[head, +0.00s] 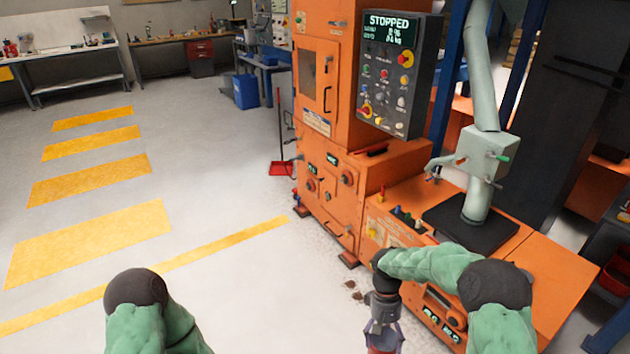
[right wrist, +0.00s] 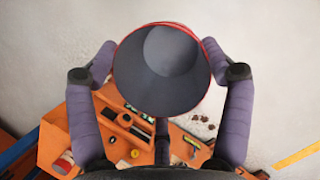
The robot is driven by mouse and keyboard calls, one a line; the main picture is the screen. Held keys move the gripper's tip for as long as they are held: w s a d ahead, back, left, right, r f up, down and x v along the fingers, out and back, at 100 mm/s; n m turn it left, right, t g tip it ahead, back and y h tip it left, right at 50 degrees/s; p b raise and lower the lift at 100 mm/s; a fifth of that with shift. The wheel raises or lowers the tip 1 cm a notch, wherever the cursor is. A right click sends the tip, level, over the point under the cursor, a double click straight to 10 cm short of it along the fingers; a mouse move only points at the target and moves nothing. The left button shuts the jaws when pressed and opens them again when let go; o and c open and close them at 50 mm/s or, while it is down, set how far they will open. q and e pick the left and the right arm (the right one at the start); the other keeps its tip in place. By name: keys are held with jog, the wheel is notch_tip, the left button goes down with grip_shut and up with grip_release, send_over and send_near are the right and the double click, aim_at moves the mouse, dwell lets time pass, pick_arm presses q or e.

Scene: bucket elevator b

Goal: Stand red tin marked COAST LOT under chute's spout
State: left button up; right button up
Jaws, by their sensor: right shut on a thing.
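My right gripper (head: 383,330) is low at the front of the orange machine, pointing down. In the right wrist view my right gripper (right wrist: 160,75) has its fingers closed on both sides of a red-rimmed round tin (right wrist: 165,65), open at the top with a dark grey inside. Its label is not visible, so I cannot read COAST LOT. The chute's pale green pipe ends in a spout (head: 477,206) over a black pad (head: 455,230) on the machine's deck, up and right of my gripper. My left gripper is out of view; only my left arm shows.
The orange machine (head: 355,180) carries a control panel (head: 395,75) reading STOPPED. Small knobs (head: 400,213) stand on the deck left of the pad. A small red and white object (right wrist: 63,162) shows in the wrist view. Open floor (head: 220,270) lies left.

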aim_at(383, 352)
jog(key=shift+m, duration=0.7)
jog(key=shift+s+a+r, duration=0.3)
jog(key=shift+s+r, duration=0.4)
jog(key=shift+r, duration=0.15)
jog(key=shift+s+a+r, duration=0.3)
jog(key=shift+s+r, duration=0.35)
jog(key=shift+r, duration=0.2)
